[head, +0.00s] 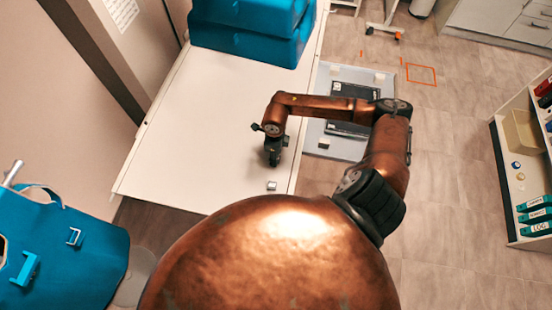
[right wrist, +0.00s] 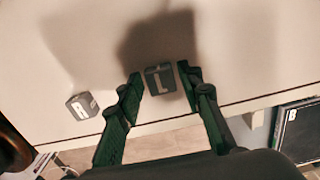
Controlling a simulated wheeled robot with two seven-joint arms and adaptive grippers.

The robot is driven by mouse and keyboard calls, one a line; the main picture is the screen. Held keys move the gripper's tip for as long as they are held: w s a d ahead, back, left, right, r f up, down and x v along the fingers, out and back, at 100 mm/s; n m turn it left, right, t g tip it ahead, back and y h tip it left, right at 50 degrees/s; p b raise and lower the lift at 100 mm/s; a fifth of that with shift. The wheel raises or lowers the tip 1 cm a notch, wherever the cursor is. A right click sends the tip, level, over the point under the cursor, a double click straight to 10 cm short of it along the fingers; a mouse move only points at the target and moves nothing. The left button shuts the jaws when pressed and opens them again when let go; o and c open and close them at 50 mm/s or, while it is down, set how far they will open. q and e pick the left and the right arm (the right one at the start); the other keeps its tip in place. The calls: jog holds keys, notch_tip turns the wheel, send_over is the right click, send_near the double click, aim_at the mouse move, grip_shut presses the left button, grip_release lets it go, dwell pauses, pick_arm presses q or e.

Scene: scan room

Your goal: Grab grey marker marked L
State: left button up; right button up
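The grey marker marked L (right wrist: 160,82) is a small cube on the white table (head: 215,115). In the right wrist view it lies between the fingertips of my right gripper (right wrist: 160,77), which is open with a narrow gap on each side. In the head view my right gripper (head: 273,161) points down near the table's right edge and hides this marker. A second grey cube (right wrist: 82,105), whose letter looks like R, sits left of the gripper; in the head view a small grey cube (head: 271,186) shows in front of it. My left gripper is not in view.
Blue cases (head: 240,45) stand at the table's far end. A grey board (head: 345,149) with dark panels lies right of the table, below my right arm. A blue bag (head: 70,255) is at lower left, a shelf (head: 508,175) at right. The table's middle is clear.

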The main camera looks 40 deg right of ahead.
grip_shut()
jog(key=shift+r, duration=0.1)
